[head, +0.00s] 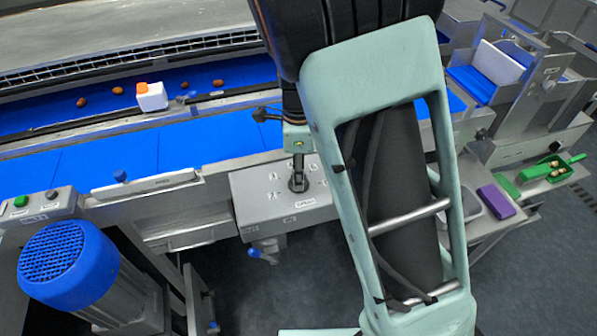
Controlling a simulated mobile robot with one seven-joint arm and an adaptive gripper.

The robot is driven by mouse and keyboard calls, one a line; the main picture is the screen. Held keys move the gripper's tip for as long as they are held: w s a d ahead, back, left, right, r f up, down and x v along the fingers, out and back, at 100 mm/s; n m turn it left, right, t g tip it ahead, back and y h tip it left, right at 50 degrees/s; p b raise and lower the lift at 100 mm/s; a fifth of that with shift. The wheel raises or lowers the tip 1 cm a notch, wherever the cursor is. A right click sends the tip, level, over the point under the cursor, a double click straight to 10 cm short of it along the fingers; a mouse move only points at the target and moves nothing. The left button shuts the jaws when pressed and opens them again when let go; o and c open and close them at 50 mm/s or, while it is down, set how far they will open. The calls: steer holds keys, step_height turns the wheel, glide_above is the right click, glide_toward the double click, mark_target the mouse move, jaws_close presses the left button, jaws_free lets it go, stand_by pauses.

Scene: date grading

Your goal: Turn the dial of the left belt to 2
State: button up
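A grey control box (262,212) stands in the middle, at the front edge of the blue belt (160,150). Its sloped top carries a dark round dial (298,184) with small printed marks around it. The marks are too small to read, so I cannot tell the dial's setting. My gripper (298,174) points down onto the dial from above, with its fingertips at or just over the knob. The fingers look narrow and close together from this side. Whether they grip the knob is not clear. My arm hides the area right of the box.
A blue motor (68,262) stands front left, beside a button box (38,204) with a green button. Dates and a white-orange block (151,96) are on the back belt. At right are a purple block (496,201) and a green scoop (550,167).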

steer(key=c, duration=0.5)
